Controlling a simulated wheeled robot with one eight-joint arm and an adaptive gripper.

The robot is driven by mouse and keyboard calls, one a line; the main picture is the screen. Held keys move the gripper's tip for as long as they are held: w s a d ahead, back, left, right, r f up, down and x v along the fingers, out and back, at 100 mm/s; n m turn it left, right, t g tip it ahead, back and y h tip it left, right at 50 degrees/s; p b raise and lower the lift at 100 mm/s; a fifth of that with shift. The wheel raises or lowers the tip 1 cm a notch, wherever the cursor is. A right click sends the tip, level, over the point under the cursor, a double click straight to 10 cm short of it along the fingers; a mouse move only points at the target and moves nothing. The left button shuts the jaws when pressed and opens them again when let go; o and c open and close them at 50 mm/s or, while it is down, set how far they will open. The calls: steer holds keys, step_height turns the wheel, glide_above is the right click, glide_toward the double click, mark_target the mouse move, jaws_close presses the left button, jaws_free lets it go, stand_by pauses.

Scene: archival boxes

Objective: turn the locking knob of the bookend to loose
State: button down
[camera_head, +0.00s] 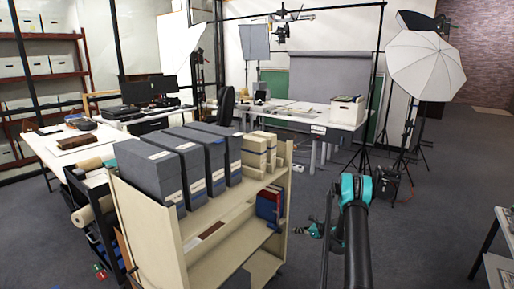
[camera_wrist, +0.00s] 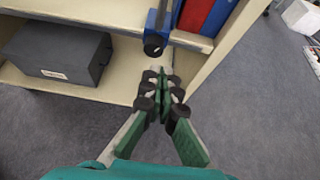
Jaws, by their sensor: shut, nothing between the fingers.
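The bookend (camera_wrist: 166,18) is a blue upright piece beside the books on the cart's shelf in the wrist view. Its black round locking knob (camera_wrist: 154,45) faces outward at the shelf's front edge. My gripper (camera_wrist: 165,80) has green fingers with dark joints. It is shut and empty, with its tips just below the knob in the picture and apart from it. In the head view my gripper (camera_head: 301,231) is small, to the right of the cart. I cannot make out the knob there.
The beige cart (camera_head: 150,222) carries several grey archival boxes (camera_head: 149,170) and smaller beige boxes on top. Blue and red books (camera_wrist: 203,14) stand right of the bookend. A dark grey box (camera_wrist: 58,52) lies on the shelf to the left.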

steer(key=w+a, duration=0.4)
steer(key=a, duration=0.1)
steer(key=shift+a, duration=0.4)
steer(key=shift+s+f, duration=0.1)
steer(key=shift+f, duration=0.2)
stand_by(0.8)
steer(key=shift+s+a, duration=0.55)
steer(key=shift+s, duration=0.15)
stand_by(0.6)
steer(key=shift+r, duration=0.1)
steer(key=shift+a+r, duration=0.1)
steer(key=shift+r, duration=0.2)
steer(key=s+d, duration=0.3)
steer(key=d, duration=0.2)
steer(key=shift+s, duration=0.3)
